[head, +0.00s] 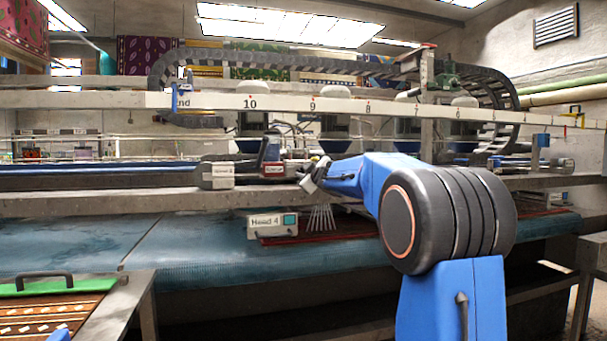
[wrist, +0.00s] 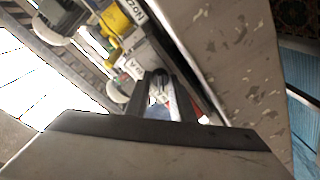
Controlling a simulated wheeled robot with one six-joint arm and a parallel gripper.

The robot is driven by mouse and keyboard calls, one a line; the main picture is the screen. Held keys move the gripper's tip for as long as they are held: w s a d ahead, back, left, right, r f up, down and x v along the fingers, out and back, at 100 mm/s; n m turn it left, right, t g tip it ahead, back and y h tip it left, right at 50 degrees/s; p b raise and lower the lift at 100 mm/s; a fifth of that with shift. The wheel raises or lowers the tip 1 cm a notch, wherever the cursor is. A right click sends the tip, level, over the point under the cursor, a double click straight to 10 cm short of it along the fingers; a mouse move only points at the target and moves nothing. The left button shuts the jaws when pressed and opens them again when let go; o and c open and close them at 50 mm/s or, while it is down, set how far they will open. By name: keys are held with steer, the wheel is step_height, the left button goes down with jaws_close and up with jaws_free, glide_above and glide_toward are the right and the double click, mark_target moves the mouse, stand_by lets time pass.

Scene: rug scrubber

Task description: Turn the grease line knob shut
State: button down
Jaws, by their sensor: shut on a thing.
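My gripper (head: 309,180) reaches left over the machine's long beam in the head view, beside a small labelled fitting (head: 274,169). In the wrist view my gripper (wrist: 160,80) has its two dark fingers pointing away from the camera. They are closed on a small dark round knob (wrist: 158,86), which sits between the fingertips. The knob is mostly hidden by the fingers, and I cannot tell how far it is turned. In the head view my gripper and the clutter around it hide the knob.
A grey labelled box (head: 216,175) stands left of the gripper on the beam. A "Head 4" box (head: 272,224) hangs below, over the blue belt (head: 200,262). A worn painted beam (wrist: 235,50) runs close along the right of the wrist view. A numbered rail (head: 350,106) crosses above.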

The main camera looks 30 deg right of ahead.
steer(key=m, duration=0.5)
steer(key=shift+f+m, duration=0.1)
steer(key=shift+m, duration=0.2)
steer(key=m, duration=0.6)
steer(key=shift+a+f+t+h, duration=0.1)
steer(key=shift+t+h, duration=0.3)
steer(key=shift+m, duration=0.3)
steer(key=c, duration=1.5)
jaws_free()
steer(key=s+a, duration=0.1)
steer(key=s, duration=0.4)
steer(key=s+f, duration=0.1)
steer(key=s, duration=0.5)
steer(key=s+a, duration=0.1)
steer(key=s, duration=0.5)
steer(key=shift+s+a+f, duration=0.1)
steer(key=shift+a+f, duration=0.1)
steer(key=shift+a, duration=0.1)
